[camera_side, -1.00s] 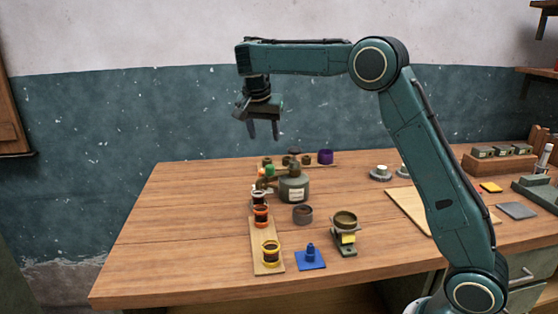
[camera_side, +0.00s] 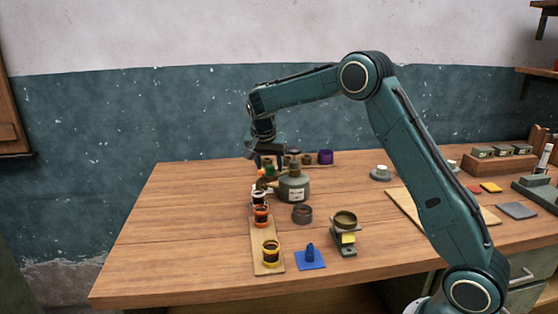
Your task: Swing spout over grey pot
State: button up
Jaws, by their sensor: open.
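A squat grey-green vessel (camera_side: 293,190) with a pale label stands on the table, left of centre. Its spout (camera_side: 265,183) sticks out to the left, near the far end of a wooden strip. A dark pot with a pale grey rim (camera_side: 259,197) stands at that far end. I cannot tell whether the spout tip is exactly above it. A loose grey-brown pot (camera_side: 302,213) stands in front of the vessel. My gripper (camera_side: 268,166) is open, pointing down, just above and behind the spout. Its fingertips are partly lost among the small pots, so contact cannot be told.
The strip (camera_side: 256,235) also holds an orange-ringed pot (camera_side: 261,216) and a yellow-ringed pot (camera_side: 270,254). A blue piece (camera_side: 310,254) and a brass-coloured cup on a stand (camera_side: 345,222) are at the front. A purple pot (camera_side: 325,157) is behind. The left tabletop is clear.

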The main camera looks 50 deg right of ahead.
jog(key=shift+d+f, duration=0.1)
jog(key=shift+f, duration=0.25)
grip_shut()
